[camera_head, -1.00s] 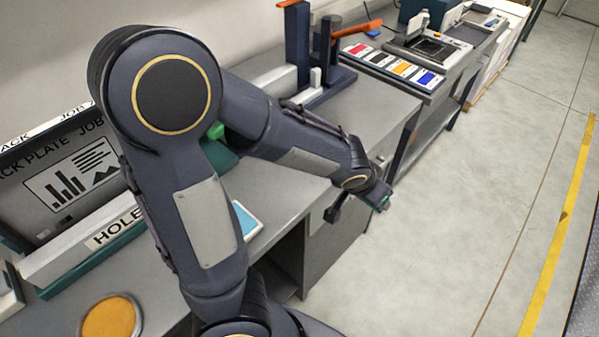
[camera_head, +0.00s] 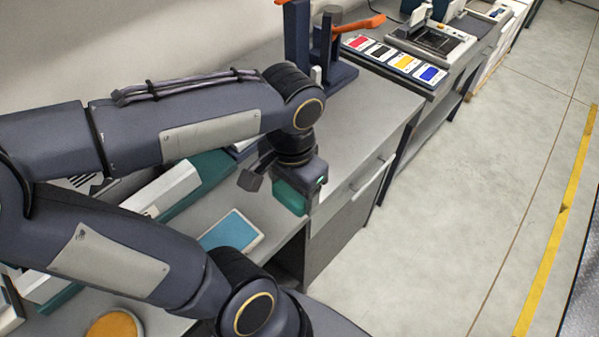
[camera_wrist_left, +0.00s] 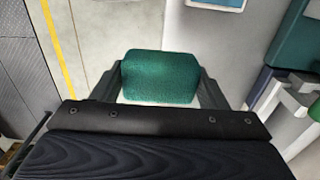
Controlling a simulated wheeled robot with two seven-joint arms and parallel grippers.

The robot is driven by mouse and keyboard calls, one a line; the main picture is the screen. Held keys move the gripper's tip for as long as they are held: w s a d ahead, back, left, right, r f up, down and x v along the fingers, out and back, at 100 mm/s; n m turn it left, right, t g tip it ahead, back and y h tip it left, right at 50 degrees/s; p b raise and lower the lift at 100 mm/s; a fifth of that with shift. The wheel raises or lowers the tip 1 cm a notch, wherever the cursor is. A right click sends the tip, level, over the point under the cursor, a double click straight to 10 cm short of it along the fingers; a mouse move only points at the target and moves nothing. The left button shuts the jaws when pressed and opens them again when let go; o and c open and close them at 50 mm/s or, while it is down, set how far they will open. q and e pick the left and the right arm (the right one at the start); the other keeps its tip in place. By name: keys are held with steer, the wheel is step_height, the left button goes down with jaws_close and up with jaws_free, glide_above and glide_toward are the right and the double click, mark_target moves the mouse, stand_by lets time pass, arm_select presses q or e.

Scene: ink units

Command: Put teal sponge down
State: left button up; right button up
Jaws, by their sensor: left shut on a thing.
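The teal sponge (camera_head: 288,198) is a dark green-teal block. It hangs below my left wrist at the counter's front edge in the head view. My left gripper (camera_head: 284,187) is shut on it, and the wrist view shows the sponge (camera_wrist_left: 160,76) between the two fingers (camera_wrist_left: 160,85). The arm hides part of the sponge's top. I cannot tell whether its underside touches anything. My right gripper is not in view.
A dark blue stand (camera_head: 298,35) with an orange handle stands behind. Coloured ink pads (camera_head: 396,60) lie farther back. A round orange pad (camera_head: 113,325) is near the bottom.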

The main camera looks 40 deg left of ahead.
arm_select(q)
steer(key=shift+s+a+r, duration=0.1)
steer(key=shift+s+r, duration=0.05)
steer(key=shift+s, duration=0.05)
steer(key=w+a+f, duration=0.2)
steer(key=w+f, duration=0.1)
steer(key=w+a+f+p, duration=0.1)
steer(key=w+a+f, duration=0.1)
steer(key=w, duration=0.2)
steer(key=w+a+f, duration=0.2)
steer(key=w+f, duration=0.1)
steer(key=w, duration=0.1)
steer(key=shift+a+f, duration=0.35)
steer(key=shift+w+a+f, duration=0.15)
steer(key=shift+w+f, duration=0.1)
steer(key=shift+f, duration=0.1)
steer(key=f, duration=0.3)
steer(key=shift+w+a+p, duration=0.15)
steer(key=shift+w+p, duration=0.15)
steer(key=shift+f, duration=0.15)
steer(key=shift+f, duration=0.1)
